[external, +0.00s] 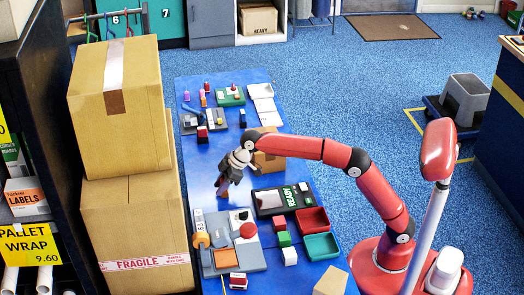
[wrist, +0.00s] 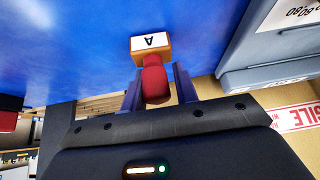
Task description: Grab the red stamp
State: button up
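The red stamp (wrist: 154,82) has a rounded red handle and a wooden block base with a white label marked A. In the wrist view it is at the centre, its handle between the two blue fingers of my gripper (wrist: 157,88). I cannot tell whether the base touches the table.
A small cardboard box (external: 268,161) stands right behind my gripper. A green-labelled black pad (external: 283,199), red tray (external: 312,220) and teal tray (external: 321,246) are nearer. Stacked large cartons (external: 135,225) rise left of the table. The table left of my gripper is clear.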

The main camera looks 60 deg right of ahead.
jog(key=c, duration=0.6)
jog(key=shift+o, duration=0.2)
